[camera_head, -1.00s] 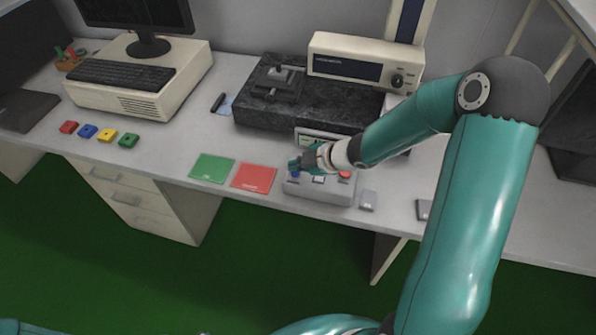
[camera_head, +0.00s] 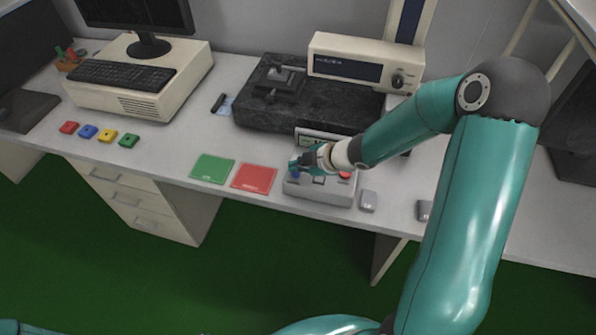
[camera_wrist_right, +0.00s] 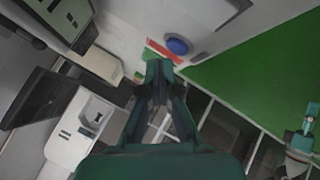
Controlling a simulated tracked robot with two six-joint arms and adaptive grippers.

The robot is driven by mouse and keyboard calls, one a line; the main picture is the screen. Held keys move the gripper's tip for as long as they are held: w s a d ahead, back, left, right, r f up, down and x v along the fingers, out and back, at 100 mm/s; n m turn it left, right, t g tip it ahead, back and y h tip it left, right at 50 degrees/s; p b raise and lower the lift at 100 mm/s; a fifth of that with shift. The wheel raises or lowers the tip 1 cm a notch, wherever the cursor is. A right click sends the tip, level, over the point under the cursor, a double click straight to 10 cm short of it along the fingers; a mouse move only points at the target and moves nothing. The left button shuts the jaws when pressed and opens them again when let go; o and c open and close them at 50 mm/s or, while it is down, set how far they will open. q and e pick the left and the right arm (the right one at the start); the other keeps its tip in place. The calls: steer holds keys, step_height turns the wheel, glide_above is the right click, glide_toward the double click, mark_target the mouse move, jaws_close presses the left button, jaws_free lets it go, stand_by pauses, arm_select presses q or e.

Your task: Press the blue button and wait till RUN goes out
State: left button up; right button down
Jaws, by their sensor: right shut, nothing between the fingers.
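A grey button box (camera_head: 325,192) stands near the front edge of the bench. The blue button (camera_head: 295,173) is at its left end, and a red button (camera_head: 345,174) is at its right. My right gripper (camera_head: 297,164) is shut and empty, with its tips over the blue button. In the right wrist view the blue button (camera_wrist_right: 178,46) shows just beyond the shut fingertips (camera_wrist_right: 158,66). I cannot tell whether they touch. The RUN light cannot be made out, and the arm covers part of the panel behind the box.
A green card (camera_head: 212,168) and a red card (camera_head: 254,178) lie left of the box. A dark stone plate (camera_head: 270,115) with a beige instrument (camera_head: 365,62) stands behind. A small grey block (camera_head: 368,201) lies right of the box. Several coloured blocks lie at far left.

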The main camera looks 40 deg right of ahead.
mark_target(298, 175)
steer(key=shift+f, duration=0.4)
steer(key=shift+f+b, duration=0.35)
steer(key=shift+b, duration=0.2)
stand_by(0.4)
steer(key=shift+r, duration=0.1)
steer(key=shift+r+p, duration=0.7)
steer(key=shift+p, duration=0.15)
step_height(298, 175, up, 5)
steer(key=p, duration=0.5)
